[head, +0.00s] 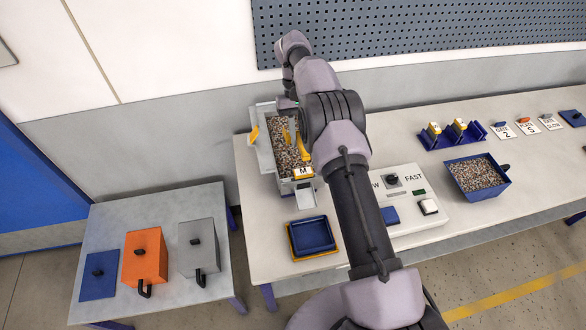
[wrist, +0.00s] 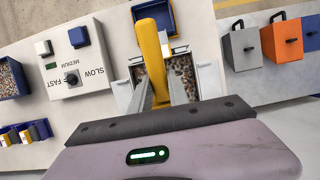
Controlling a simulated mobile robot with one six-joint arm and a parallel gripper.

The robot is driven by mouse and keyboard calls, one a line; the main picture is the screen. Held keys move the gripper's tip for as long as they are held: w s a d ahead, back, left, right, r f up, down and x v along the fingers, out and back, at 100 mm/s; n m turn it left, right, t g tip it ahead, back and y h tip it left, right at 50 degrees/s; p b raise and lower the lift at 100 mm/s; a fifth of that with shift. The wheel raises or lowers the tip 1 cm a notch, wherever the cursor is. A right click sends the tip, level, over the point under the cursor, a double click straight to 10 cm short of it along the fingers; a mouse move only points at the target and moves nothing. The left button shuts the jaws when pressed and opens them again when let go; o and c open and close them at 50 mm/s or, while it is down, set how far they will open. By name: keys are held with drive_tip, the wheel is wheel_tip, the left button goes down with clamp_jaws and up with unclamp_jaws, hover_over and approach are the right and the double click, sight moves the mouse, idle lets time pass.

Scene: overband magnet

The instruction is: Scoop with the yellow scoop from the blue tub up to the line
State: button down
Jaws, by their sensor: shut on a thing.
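The blue tub (head: 492,190), filled with brown-grey granules, stands on the long table at the right. It shows at the left edge of the wrist view (wrist: 17,92). My gripper (wrist: 166,92) is shut on a yellow handle-like piece, which I take as the yellow scoop (wrist: 150,45). In the head view my gripper is over the grey granule-filled box (head: 262,150), well left of the blue tub, and my arm partly hides it. A yellow piece marked M (head: 303,173) shows at that box's front. I cannot see the scoop's bowl or its line clearly.
A control panel (head: 408,205) stands between the grey box and the tub. A blue tray (head: 312,236) lies in front of the box. A blue rack (head: 452,136) holds yellow pieces behind the tub. A side table bears an orange box (head: 146,257) and a grey one (head: 198,250).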

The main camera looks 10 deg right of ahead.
drive_tip(key=shift+w, duration=0.25)
drive_tip(key=shift+f+b, duration=0.4)
drive_tip(key=shift+b, duration=0.75)
drive_tip(key=t+b, duration=0.1)
drive_tip(key=b, duration=0.4)
drive_tip(key=shift+s+f+b, duration=0.35)
drive_tip(key=shift+f, duration=0.05)
drive_tip(key=t+b, duration=0.1)
drive_tip(key=b, duration=0.1)
drive_tip(key=shift+s+f+b, duration=0.1)
drive_tip(key=shift+f+b, duration=0.05)
drive_tip(key=shift+b, duration=0.25)
drive_tip(key=shift+b, duration=0.7)
drive_tip(key=s+f+t+b, duration=0.1)
drive_tip(key=b, duration=0.6)
drive_tip(key=shift+t, duration=0.3)
drive_tip(key=shift+s+r+b, duration=0.1)
drive_tip(key=shift+r+b, duration=0.05)
drive_tip(key=shift+b, duration=0.45)
drive_tip(key=shift+r, duration=0.15)
